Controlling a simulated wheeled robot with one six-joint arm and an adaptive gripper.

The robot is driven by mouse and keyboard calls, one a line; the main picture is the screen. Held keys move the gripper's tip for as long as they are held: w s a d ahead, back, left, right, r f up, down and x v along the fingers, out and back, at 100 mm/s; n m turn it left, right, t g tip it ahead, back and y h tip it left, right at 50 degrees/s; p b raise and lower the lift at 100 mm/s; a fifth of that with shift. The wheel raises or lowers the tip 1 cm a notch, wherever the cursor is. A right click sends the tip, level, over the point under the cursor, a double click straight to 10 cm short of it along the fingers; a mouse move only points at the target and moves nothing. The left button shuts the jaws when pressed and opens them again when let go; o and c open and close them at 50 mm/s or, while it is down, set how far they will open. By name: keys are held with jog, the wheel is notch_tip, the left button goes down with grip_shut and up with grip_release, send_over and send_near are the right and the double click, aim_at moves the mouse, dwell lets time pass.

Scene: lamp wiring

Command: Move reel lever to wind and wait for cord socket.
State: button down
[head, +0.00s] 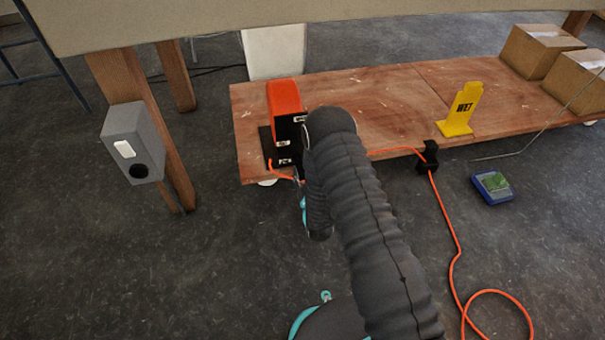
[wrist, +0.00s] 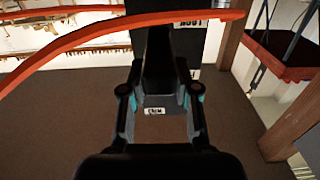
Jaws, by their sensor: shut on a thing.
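The orange cord reel (head: 284,96) with a black labelled plate (head: 287,130) stands at the left end of the low wooden platform. My arm covers its right side. In the wrist view, my gripper (wrist: 160,92) is closed around a narrow black piece (wrist: 158,62), which looks like the reel lever; its exact position setting cannot be read. A small white label (wrist: 154,111) shows beyond the fingers. The orange cord (head: 446,205) leaves the reel, passes a black clip (head: 428,158) at the platform edge and loops on the floor. No cord socket can be made out.
A grey box (head: 133,143) with a white switch and a dark hole is on a wooden leg at left. A yellow WET sign (head: 461,110) and cardboard boxes (head: 541,50) stand on the platform (head: 385,90). A blue-green device (head: 492,186) lies on the floor.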

aim_at(302, 172)
notch_tip(302, 172, up, 15)
jog(key=p, duration=0.2)
jog(key=shift+p, duration=0.3)
jog(key=shift+r, duration=0.1)
jog(key=c, duration=0.9)
grip_release()
jog(key=shift+o, duration=0.3)
jog(key=v, duration=1.2)
